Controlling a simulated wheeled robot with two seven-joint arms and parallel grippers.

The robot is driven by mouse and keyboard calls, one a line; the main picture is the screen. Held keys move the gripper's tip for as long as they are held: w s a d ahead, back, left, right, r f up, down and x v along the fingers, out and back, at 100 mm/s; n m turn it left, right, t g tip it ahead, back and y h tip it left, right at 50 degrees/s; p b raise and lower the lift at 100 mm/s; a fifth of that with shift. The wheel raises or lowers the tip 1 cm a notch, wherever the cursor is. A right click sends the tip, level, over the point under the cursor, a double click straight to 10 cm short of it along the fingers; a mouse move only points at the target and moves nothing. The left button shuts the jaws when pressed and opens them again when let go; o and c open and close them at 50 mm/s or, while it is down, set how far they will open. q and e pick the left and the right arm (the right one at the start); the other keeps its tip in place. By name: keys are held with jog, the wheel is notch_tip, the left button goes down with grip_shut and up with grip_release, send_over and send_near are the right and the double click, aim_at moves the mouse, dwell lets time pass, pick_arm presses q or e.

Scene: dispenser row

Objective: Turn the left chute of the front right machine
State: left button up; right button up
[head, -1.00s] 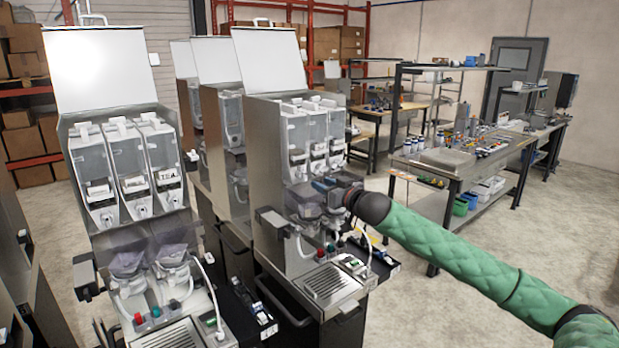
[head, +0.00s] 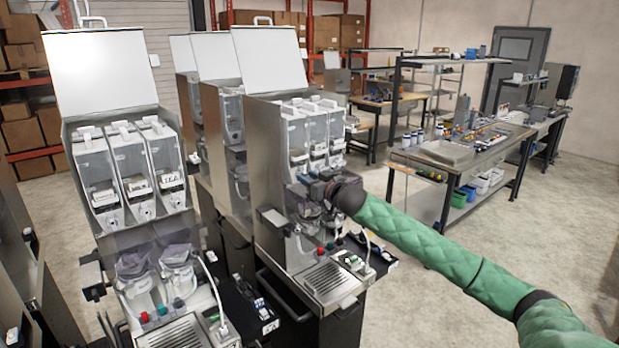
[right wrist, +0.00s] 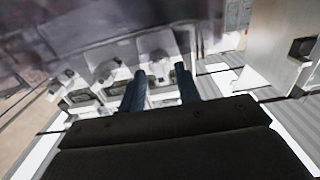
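The front right machine (head: 270,165) is a grey dispenser with its lid raised and a row of clear canisters (head: 297,130). My right gripper (head: 308,186) is at its front, just below the canisters, and hides part of the outlets behind it. In the right wrist view, the two dark blue fingers (right wrist: 161,92) are apart. A pale chute with a grey knob (right wrist: 158,65) shows beyond and between them; I cannot tell whether they touch it. Other knobbed chutes (right wrist: 104,72) stand to its left there. Which one is the left chute is unclear. My left gripper is not in view.
Another dispenser (head: 115,60) with an open lid stands at the left, close beside this machine. A drip tray (head: 325,282) juts out below my right gripper. A workbench (head: 455,155) stands at the back right. The floor between is clear.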

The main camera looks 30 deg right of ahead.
grip_shut()
